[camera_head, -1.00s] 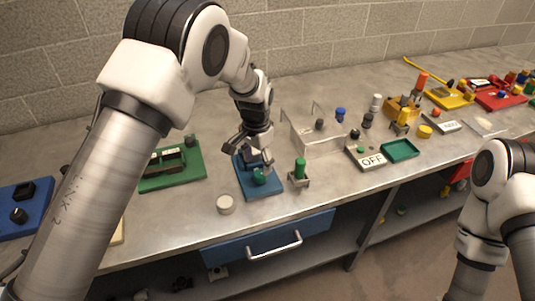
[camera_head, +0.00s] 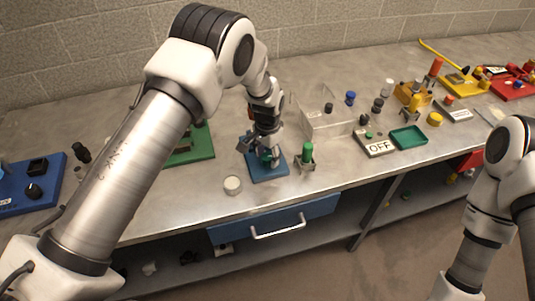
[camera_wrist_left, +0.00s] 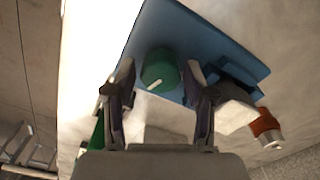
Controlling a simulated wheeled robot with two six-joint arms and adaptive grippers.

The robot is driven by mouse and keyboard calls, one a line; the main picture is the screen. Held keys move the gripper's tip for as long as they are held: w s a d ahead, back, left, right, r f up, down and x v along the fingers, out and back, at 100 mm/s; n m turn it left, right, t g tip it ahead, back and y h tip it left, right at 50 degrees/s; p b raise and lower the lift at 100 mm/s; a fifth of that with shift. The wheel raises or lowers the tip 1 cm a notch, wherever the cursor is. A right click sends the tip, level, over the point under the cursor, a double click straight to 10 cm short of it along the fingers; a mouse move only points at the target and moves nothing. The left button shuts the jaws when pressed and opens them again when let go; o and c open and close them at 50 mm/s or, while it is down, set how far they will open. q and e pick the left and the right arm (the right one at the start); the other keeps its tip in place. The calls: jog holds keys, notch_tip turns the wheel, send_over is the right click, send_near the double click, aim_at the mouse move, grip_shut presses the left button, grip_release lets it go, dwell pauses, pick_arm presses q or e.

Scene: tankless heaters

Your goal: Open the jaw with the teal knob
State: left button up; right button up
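The teal knob (camera_head: 266,157) stands on a blue base plate (camera_head: 270,174) on the bench. It also shows as a round teal cap with a pale mark in the left wrist view (camera_wrist_left: 160,70). My left gripper (camera_head: 259,149) is over the plate at the knob. In the left wrist view its two fingers (camera_wrist_left: 160,80) are apart, one on each side of the knob, with gaps showing. A dark blue and grey block (camera_wrist_left: 232,98) sits on the plate beside the right finger; I cannot tell how far the jaw is open. My right arm is at the right; its gripper is out of frame.
A green-topped fixture (camera_head: 307,155) stands just right of the plate, and a pale round puck (camera_head: 233,185) lies left of it. A green board (camera_head: 202,146) is behind my left arm. A clear box (camera_head: 329,124) and an OFF panel (camera_head: 377,147) are further right. A drawer handle (camera_head: 278,226) juts below.

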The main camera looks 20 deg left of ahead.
pick_arm(q)
jog(key=c, duration=0.6)
jog(key=shift+s+f+n, duration=0.1)
jog(key=shift+f+n, duration=0.05)
jog(key=shift+n, duration=0.25)
jog(key=shift+n+b, duration=0.9)
jog(key=shift+n, duration=0.3)
jog(key=n+b, duration=0.1)
jog(key=n, duration=0.3)
jog(key=shift+n, duration=0.3)
jog(key=n+b, duration=0.2)
jog(key=n, duration=0.9)
jog(key=shift+n+b, duration=0.3)
jog(key=shift+n, duration=0.1)
